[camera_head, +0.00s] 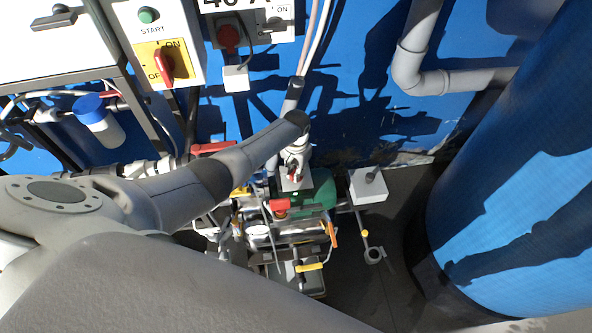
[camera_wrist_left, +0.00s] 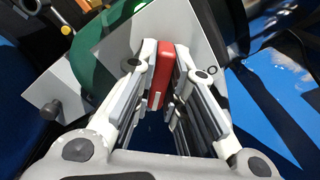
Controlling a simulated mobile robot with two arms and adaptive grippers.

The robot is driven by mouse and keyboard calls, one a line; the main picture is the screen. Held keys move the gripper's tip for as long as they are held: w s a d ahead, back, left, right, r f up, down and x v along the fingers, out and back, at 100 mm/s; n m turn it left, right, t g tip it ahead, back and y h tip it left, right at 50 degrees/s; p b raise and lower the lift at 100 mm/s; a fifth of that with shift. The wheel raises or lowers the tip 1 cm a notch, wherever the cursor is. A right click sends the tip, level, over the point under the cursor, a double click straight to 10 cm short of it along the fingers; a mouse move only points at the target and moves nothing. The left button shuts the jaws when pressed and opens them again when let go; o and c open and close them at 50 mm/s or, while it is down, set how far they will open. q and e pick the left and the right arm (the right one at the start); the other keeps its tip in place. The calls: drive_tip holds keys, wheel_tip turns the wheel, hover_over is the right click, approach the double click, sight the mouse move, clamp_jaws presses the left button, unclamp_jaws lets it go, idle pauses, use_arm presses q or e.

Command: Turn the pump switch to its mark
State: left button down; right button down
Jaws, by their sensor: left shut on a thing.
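My left gripper (camera_head: 294,168) reaches down from the dark arm link in the head view, over a grey plate (camera_head: 305,183) beside the green pump body (camera_head: 318,198). In the left wrist view the fingers of the left gripper (camera_wrist_left: 163,76) are shut on a narrow red switch handle (camera_wrist_left: 163,66). The handle stands in front of the grey plate (camera_wrist_left: 112,58). A small dark ring shows on the plate to the right of the handle. The fingers hide part of the handle. My right gripper is not in view.
A control box with a green START button (camera_head: 148,15) and a red ON/OFF rotary switch (camera_head: 163,64) is at upper left. A large blue tank (camera_head: 515,190) stands on the right. A grey box (camera_head: 368,187) and small piping crowd the pump.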

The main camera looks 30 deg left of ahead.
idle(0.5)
use_arm(q)
drive_tip(key=c, duration=1.5)
unclamp_jaws()
drive_tip(key=shift+r, duration=0.15)
wheel_tip(320, 180, up, 12)
drive_tip(key=shift+f, duration=0.1)
